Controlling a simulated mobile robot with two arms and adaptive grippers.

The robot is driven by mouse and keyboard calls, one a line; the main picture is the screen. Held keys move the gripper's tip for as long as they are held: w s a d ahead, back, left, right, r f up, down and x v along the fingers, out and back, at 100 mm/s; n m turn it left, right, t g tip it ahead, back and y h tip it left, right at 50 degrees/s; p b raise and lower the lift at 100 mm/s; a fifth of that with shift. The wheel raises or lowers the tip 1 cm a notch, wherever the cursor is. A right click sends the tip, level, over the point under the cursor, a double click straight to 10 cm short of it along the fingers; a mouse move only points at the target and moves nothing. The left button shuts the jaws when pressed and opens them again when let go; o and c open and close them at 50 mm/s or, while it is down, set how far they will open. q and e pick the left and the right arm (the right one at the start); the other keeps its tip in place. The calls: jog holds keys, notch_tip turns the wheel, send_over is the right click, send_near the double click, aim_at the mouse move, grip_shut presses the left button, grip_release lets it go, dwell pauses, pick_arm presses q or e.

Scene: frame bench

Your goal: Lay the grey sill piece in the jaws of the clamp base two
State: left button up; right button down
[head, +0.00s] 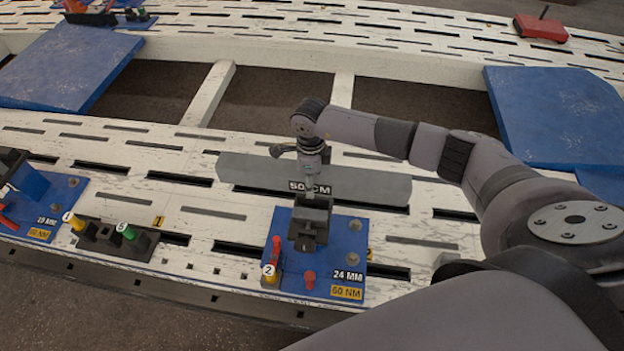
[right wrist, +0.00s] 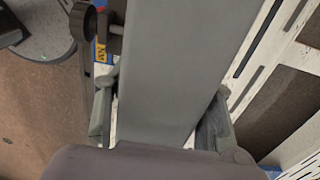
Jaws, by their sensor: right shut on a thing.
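The grey sill piece (head: 370,186), a long flat bar marked 50 CM, lies crosswise in the head view just behind clamp base two. My right gripper (head: 313,168) is shut on the middle of it from above. In the right wrist view the grey sill piece (right wrist: 170,65) runs between the two fingers of the right gripper (right wrist: 158,118). Clamp base two (head: 335,238) is a blue plate with dark upright jaws (head: 311,222), marked 24 MM and 60 NM. The jaws overlap the sill's near edge in the picture; I cannot tell the height gap. My left gripper is out of view.
A dark block (head: 115,238) with yellow and green knobs stands left of clamp base two. Another blue clamp base (head: 60,205) is at the far left. Blue pads (head: 550,110) lie at both sides of the slotted white bench (head: 130,165). A red box (head: 541,28) sits far right.

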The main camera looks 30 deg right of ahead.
jog(key=shift+w+f+b, duration=0.15)
jog(key=shift+f+b, duration=3.55)
jog(key=shift+f, duration=0.4)
jog(key=c, duration=1.1)
grip_release()
jog(key=o, duration=0.5)
jog(key=shift+s+f, duration=0.1)
jog(key=shift+s, duration=0.1)
jog(key=shift+c, duration=0.2)
